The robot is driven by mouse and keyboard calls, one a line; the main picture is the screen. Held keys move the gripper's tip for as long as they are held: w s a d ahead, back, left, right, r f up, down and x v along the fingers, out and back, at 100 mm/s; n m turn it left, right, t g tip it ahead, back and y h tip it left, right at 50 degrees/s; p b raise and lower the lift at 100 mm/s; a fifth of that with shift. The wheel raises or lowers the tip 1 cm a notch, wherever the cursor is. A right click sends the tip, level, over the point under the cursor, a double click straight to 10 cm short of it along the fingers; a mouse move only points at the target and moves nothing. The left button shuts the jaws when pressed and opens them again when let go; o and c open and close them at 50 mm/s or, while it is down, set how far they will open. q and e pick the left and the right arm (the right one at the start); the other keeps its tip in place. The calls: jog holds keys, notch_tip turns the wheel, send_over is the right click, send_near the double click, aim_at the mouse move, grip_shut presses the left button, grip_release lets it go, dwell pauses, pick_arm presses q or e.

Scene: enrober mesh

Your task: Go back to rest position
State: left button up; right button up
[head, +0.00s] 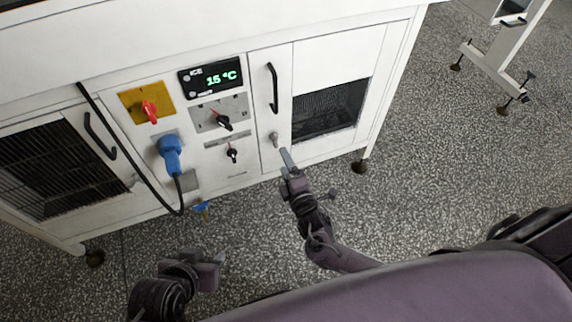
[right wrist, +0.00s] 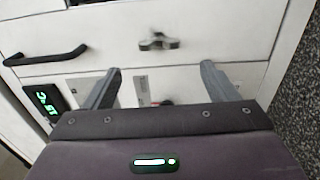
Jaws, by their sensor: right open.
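My right gripper (head: 287,158) is in front of the white machine's lower right door, its fingertips just below and right of a small metal latch (head: 274,139) in the head view. In the right wrist view its two fingers (right wrist: 160,85) are spread with nothing held between them. The latch (right wrist: 158,42) shows beyond the fingertips, apart from them. My left gripper (head: 213,262) hangs low over the floor, away from the machine; its fingers are too small and edge-on to judge.
The white machine (head: 222,172) carries a display reading 15 °C (head: 211,77), a red switch (head: 149,111), a blue plug (head: 170,155) with a black cable, and door handles (head: 272,88). A white stand (head: 497,70) is at the upper right. Speckled floor (head: 440,150) lies clear between.

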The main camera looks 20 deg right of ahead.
jog(key=shift+a, duration=0.1)
dwell(0.3)
